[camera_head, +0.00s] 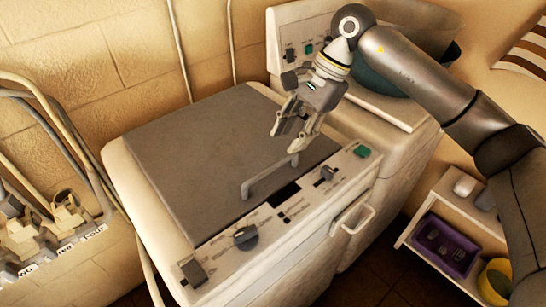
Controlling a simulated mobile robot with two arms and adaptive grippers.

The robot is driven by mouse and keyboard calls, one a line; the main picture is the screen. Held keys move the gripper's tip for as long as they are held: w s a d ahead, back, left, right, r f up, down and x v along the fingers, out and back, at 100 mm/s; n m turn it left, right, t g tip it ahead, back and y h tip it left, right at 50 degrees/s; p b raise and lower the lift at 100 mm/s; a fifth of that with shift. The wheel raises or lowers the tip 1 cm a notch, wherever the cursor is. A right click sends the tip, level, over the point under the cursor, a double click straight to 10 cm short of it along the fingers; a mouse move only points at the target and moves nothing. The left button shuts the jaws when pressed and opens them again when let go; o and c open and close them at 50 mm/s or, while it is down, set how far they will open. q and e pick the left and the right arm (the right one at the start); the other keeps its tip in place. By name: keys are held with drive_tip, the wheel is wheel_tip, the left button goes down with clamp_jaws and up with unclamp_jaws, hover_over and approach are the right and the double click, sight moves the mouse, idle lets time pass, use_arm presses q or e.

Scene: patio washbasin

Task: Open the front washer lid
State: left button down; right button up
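The front washer (310,258) is a cream-coloured machine with a control panel along its near right edge. Its dark grey lid (205,155) lies flat and closed on top. A pale grey handle (268,177) stands on the lid near the panel. My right gripper (285,140) reaches in from the upper right and hangs above the lid, a little beyond the handle. Its two fingers point down and are apart, with nothing visible between them. It appears clear of the handle. My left gripper is out of view.
A second washer (400,112) stands behind, with a dark bowl (380,75) on it partly hidden by my arm. A low shelf (470,212) at right holds a purple tray (443,245) and a yellow bowl (494,282).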

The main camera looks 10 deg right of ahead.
sight(272, 166)
drive_tip(key=p+x, duration=0.2)
drive_tip(key=x, duration=0.5)
drive_tip(key=shift+a, duration=0.1)
drive_tip(key=shift+a+f, duration=0.2)
drive_tip(key=shift+f, duration=0.4)
clamp_jaws()
drive_tip(key=shift+r, duration=0.1)
